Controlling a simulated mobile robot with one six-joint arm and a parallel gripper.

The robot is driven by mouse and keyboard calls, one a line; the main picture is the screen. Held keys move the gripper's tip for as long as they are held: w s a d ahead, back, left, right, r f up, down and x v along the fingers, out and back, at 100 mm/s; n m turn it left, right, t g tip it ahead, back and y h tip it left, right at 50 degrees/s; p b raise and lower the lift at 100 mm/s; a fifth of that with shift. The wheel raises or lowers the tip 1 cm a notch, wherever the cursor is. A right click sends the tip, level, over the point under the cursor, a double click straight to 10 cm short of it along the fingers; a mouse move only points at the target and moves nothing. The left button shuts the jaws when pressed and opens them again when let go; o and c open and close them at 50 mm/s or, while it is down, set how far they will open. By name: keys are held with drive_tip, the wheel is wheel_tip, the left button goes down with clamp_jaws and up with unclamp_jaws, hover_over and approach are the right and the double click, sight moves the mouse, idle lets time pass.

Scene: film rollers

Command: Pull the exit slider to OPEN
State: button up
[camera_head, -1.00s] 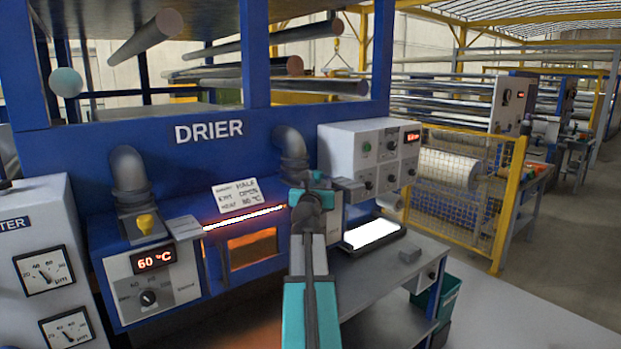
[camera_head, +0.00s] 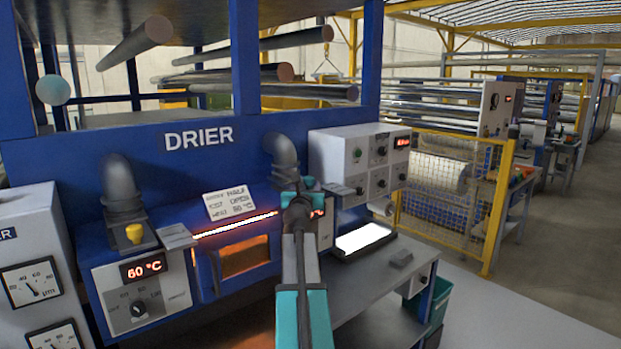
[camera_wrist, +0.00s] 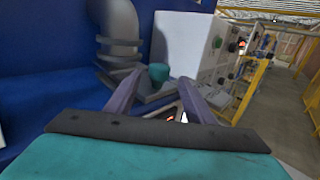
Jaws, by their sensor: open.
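The exit slider appears to be the green knob (camera_wrist: 158,72) on a grey plate beside the right-hand grey duct (camera_head: 283,155). In the wrist view it lies ahead, between the two finger tips and a little beyond them. My gripper (camera_wrist: 162,78) is open, its two purple-grey fingers spread and holding nothing. In the head view my arm hides most of that slider. A yellow knob (camera_head: 134,234) stands on the left-hand slider by the other duct. A white card (camera_head: 231,202) on the blue drier (camera_head: 120,150) reads HALF, OPEN and 60 °C.
A white control box (camera_head: 345,160) with knobs stands right of the duct. A yellow mesh fence (camera_head: 440,200) stands further right.

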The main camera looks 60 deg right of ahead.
sight(311, 178)
drive_tip(key=shift+p+x, duration=0.8)
drive_tip(key=shift+x, duration=4.3)
drive_tip(key=shift+c, duration=0.3)
clamp_jaws()
